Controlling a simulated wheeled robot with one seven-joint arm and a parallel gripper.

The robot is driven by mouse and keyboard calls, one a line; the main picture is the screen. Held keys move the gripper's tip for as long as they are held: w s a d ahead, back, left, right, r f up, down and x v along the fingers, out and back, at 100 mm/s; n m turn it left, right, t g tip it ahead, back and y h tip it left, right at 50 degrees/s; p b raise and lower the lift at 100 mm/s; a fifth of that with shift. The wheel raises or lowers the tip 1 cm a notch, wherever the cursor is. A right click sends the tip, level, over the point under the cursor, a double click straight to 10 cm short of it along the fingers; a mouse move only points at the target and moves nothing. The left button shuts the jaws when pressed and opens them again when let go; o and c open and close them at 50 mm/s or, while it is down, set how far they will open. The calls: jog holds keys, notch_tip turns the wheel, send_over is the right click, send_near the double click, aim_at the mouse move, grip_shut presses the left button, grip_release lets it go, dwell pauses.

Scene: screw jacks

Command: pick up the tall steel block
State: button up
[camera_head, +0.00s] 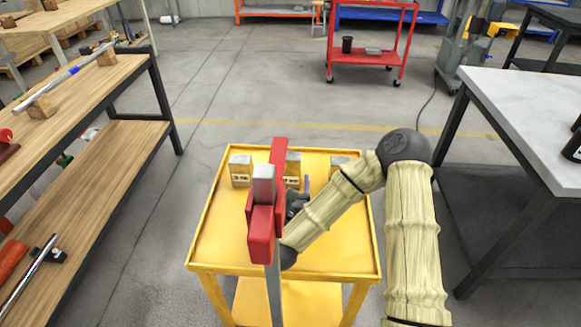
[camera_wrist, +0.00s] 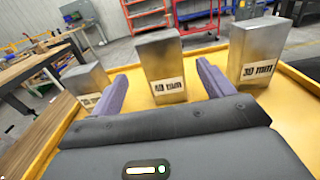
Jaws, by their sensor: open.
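Three steel blocks with pale labels stand in a row on the yellow cart (camera_head: 225,240). They are the left block (camera_head: 240,170), the middle block (camera_head: 293,167) and the right block (camera_head: 340,161). Which is tallest is hard to tell. In the wrist view the middle block (camera_wrist: 162,60) stands upright, straight ahead between the purple fingers of my gripper (camera_wrist: 162,74). The left block (camera_wrist: 86,82) and right block (camera_wrist: 252,50) are outside the fingers. The right label reads 30 mm; the others are unclear. My gripper is open and empty. In the head view its fingers are mostly hidden.
An upright red and steel clamp-like object (camera_head: 262,222) blocks part of the head view before the cart. A wooden bench (camera_head: 75,95) stands left, a pale-topped table (camera_head: 525,120) right. A red trolley (camera_head: 368,60) stands behind, with clear floor between.

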aim_at(289, 169)
jog(key=shift+w+d, duration=0.1)
jog(key=shift+w, duration=1.75)
jog(key=w, duration=0.5)
jog(key=shift+w+d+r+b, duration=0.1)
jog(key=shift+d+r+b, duration=0.1)
jog(key=shift+b, duration=0.1)
jog(key=shift+c, duration=0.4)
grip_shut()
jog(key=shift+r, duration=0.1)
